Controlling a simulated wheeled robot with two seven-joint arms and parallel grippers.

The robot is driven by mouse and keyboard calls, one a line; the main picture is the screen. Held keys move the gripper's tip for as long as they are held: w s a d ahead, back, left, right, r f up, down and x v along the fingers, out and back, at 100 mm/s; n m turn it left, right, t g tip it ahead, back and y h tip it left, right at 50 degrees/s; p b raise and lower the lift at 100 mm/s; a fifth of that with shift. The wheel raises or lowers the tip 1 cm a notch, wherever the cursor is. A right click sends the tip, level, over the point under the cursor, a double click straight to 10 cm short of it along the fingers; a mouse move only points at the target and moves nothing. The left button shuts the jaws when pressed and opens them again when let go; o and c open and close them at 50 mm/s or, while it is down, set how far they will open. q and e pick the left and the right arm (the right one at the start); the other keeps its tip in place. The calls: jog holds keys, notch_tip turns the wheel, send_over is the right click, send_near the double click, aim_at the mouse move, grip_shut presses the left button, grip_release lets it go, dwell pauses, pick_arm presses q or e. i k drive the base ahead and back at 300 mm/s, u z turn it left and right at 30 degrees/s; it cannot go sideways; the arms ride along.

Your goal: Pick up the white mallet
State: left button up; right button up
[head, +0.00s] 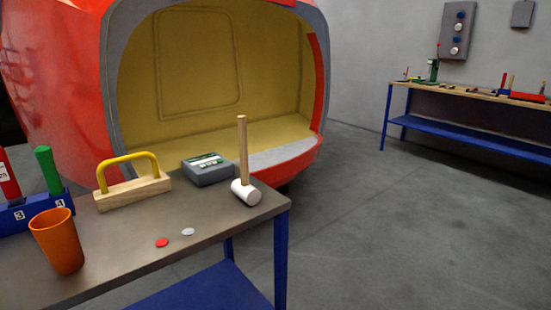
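The white mallet (246,192) stands on its white head near the right end of the grey-topped table (135,255). Its light wooden handle points straight up. The head lies close to the table's back right corner, just right of a grey device. Neither of my grippers shows in the head view.
On the table are a grey box device (208,171), a wooden block with a yellow handle (131,183), an orange cup (58,241), a blue holder (35,211), a red disc (162,243) and a white disc (188,232). A red nosecone (62,75) stands behind. A workbench (470,93) is far right.

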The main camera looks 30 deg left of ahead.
aim_at(241, 187)
jog(key=i, duration=0.4)
jog(key=u, duration=1)
